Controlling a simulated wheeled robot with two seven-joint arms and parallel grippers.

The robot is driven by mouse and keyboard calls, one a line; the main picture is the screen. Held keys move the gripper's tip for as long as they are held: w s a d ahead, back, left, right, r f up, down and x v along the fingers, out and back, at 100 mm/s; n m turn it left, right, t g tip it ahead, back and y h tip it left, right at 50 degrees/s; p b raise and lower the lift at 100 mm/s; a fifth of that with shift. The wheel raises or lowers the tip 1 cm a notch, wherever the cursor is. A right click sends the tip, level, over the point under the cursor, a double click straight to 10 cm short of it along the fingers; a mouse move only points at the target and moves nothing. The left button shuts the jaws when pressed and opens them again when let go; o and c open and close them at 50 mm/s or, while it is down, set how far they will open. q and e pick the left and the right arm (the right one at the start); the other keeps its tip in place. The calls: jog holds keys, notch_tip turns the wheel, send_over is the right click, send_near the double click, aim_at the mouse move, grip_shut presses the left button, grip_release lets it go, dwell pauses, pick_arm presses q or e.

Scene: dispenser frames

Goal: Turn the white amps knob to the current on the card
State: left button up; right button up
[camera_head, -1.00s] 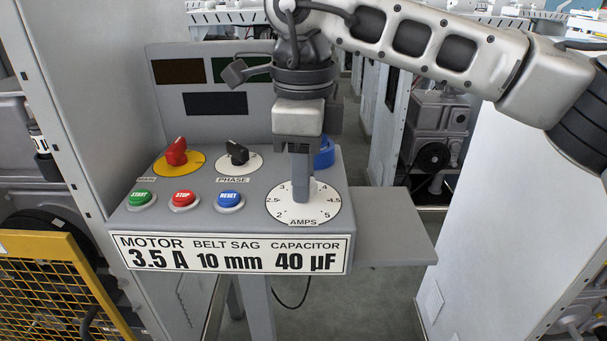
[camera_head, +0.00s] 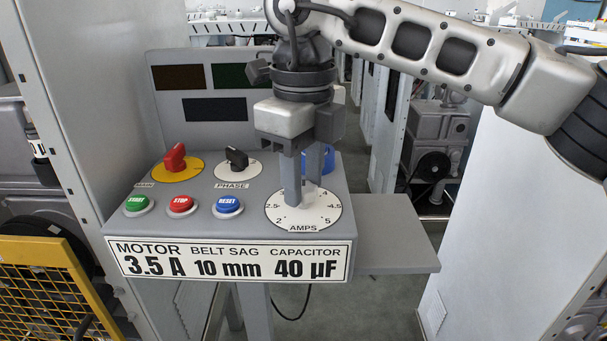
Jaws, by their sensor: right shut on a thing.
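The card (camera_head: 228,260) on the front of the grey console reads MOTOR 3.5 A, BELT SAG 10 mm, CAPACITOR 40 µF. The amps dial (camera_head: 322,213) is a white disc at the console's right, with marks from 2 to 5 around it; its upper marks are partly hidden. My right gripper (camera_head: 303,196) points down over the dial's middle and is shut on the amps knob, which its fingers and body mostly hide. The knob's pointer cannot be made out. My left gripper is not in view.
A red main switch (camera_head: 175,158), a black phase switch (camera_head: 237,158) and green (camera_head: 136,204), red (camera_head: 181,204) and blue (camera_head: 228,205) buttons stand left of the dial. A blue part (camera_head: 327,160) sits behind my gripper. An empty grey shelf (camera_head: 395,235) extends right.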

aim_at(304, 187)
jog(key=shift+w+r, duration=0.1)
jog(key=shift+r, duration=0.1)
jog(key=o, duration=0.9)
jog(key=shift+o, duration=0.3)
jog(key=shift+f, duration=0.1)
pick_arm(q)
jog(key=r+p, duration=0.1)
jog(key=p, duration=0.1)
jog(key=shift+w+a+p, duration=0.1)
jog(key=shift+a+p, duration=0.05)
jog(key=shift+p, duration=0.2)
pick_arm(e)
notch_tip(304, 187, up, 16)
